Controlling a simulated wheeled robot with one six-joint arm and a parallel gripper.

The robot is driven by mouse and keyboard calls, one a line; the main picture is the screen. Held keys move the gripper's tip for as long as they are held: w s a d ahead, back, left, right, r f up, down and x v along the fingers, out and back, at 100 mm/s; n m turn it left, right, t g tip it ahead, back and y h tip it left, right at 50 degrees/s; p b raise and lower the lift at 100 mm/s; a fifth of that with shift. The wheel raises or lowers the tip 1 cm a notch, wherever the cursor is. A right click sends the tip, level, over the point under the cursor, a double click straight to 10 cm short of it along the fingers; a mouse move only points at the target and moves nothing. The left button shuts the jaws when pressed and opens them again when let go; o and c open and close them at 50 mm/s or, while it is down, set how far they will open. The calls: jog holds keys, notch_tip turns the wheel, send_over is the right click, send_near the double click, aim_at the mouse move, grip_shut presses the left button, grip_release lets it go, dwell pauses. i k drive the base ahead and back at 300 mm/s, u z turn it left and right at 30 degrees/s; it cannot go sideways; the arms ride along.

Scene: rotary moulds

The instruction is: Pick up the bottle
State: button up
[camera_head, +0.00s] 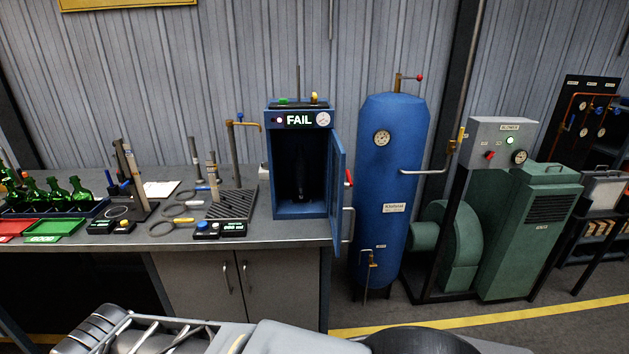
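Several green glass bottles stand upright at the left end of the bench, among them one bottle (80,190) at the right of the group and another (57,191) beside it. They stand in a dark blue crate (60,211). A blue test cabinet (274,180) stands on the bench with its door (337,190) open to the right and a lit "FAIL" sign. A dark upright shape, perhaps a bottle, shows dimly inside it. My gripper is not in view; grey parts of my own body show along the bottom edge.
A green tray (53,229) marked "GOOD" and a red tray (14,229) lie before the crate. Gauges and stands (231,206) fill the bench (290,236) up to the cabinet. A blue tank (392,180) and a green blower (535,230) stand to the right.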

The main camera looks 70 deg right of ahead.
aim_at(300, 166)
jog(key=z, duration=1.05)
jog(key=i, duration=1)
jog(key=z, duration=1)
